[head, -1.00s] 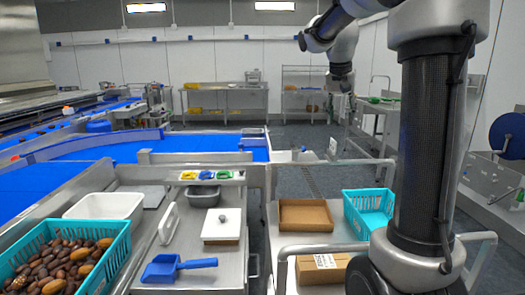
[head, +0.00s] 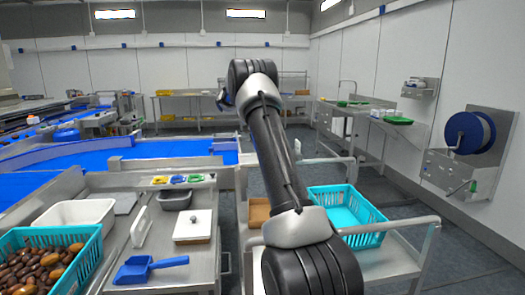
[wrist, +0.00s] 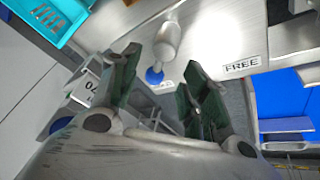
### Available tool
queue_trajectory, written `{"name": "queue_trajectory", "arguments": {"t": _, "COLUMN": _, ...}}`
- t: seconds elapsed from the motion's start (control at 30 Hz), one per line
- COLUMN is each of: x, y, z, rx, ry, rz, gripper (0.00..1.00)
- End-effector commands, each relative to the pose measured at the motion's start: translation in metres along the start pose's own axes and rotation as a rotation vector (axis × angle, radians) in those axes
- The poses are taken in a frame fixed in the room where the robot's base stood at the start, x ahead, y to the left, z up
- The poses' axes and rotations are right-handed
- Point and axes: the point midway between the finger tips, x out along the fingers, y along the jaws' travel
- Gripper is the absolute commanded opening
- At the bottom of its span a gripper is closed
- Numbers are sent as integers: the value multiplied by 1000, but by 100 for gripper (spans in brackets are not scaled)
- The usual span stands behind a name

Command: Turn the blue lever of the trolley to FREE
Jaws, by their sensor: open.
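In the wrist view, a pale grey lever arm (wrist: 167,40) ends in a round blue knob (wrist: 154,76). It stands against a metal plate (wrist: 215,35) with a FREE label (wrist: 241,66) to the right of the lever. My gripper (wrist: 160,62) is open, with one dark finger on each side of the blue knob in the picture. I cannot tell whether a finger touches it. In the head view, the trolley (head: 395,265) stands at the right, partly behind my arm. My gripper and the lever cannot be made out there.
A teal crate (head: 345,213) and a cardboard box (head: 258,213) sit on the trolley. A steel bench at left holds a blue scoop (head: 150,268), a white-lidded box (head: 193,226) and a teal crate of dates (head: 92,240). A hose reel (head: 470,132) hangs on the right wall.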

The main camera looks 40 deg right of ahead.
Motion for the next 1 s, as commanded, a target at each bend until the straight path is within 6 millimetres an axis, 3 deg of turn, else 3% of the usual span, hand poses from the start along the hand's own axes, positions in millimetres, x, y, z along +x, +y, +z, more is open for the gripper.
{"name": "queue_trajectory", "arguments": {"t": 0.2, "x": 28, "y": 1, "z": 0, "rx": -1, "ry": 0, "rz": 0, "gripper": 45}}
{"name": "queue_trajectory", "arguments": {"t": 0.53, "x": 33, "y": 0, "z": 0, "rx": -1, "ry": 0, "rz": -1, "gripper": 45}}
{"name": "queue_trajectory", "arguments": {"t": 0.8, "x": 33, "y": 0, "z": 0, "rx": -1, "ry": 0, "rz": -1, "gripper": 0}}
{"name": "queue_trajectory", "arguments": {"t": 1.0, "x": 32, "y": 0, "z": 0, "rx": -7, "ry": 1, "rz": -4, "gripper": 0}}
